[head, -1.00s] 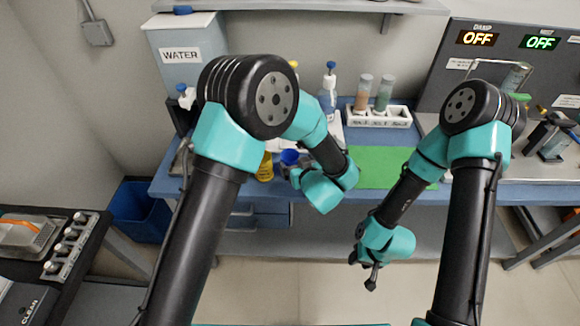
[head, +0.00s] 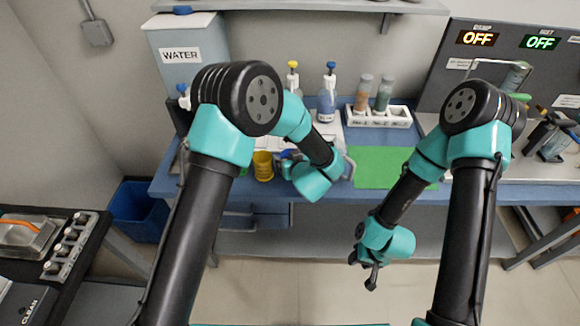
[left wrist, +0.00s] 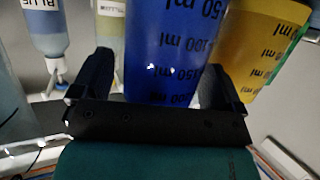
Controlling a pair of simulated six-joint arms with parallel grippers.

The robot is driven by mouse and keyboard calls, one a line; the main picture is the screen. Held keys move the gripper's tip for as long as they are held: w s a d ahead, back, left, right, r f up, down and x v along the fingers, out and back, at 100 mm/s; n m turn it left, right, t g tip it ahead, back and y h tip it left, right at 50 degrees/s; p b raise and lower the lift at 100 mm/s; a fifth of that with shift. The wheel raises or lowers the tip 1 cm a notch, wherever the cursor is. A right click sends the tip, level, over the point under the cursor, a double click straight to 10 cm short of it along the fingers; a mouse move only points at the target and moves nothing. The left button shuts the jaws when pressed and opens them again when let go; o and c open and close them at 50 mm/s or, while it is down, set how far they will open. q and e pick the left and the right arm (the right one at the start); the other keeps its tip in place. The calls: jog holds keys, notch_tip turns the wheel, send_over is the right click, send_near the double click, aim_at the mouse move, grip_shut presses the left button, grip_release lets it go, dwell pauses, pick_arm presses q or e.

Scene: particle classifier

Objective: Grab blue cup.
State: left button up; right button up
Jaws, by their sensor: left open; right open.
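The blue cup (left wrist: 172,45) with millilitre marks stands between the two fingers of my left gripper (left wrist: 155,80) in the left wrist view. The fingers are open, one on each side of the cup; I cannot tell whether either touches it. In the head view my left gripper (head: 286,159) is low over the blue table and hides most of the cup. My right gripper (head: 372,276) is open and empty, hanging in front of the table edge.
A yellow cup (head: 263,166) stands just left of the blue cup, close to my left gripper. Behind are a blue bottle (head: 327,98), a yellow-topped bottle (head: 293,78) and a white rack (head: 379,117) with vials. A green mat (head: 385,167) lies clear to the right.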

dwell(0.4)
pick_arm(q)
jog(key=c, duration=1)
jog(key=shift+r, duration=0.55)
jog(key=s+r, duration=0.4)
jog(key=s, duration=1.2)
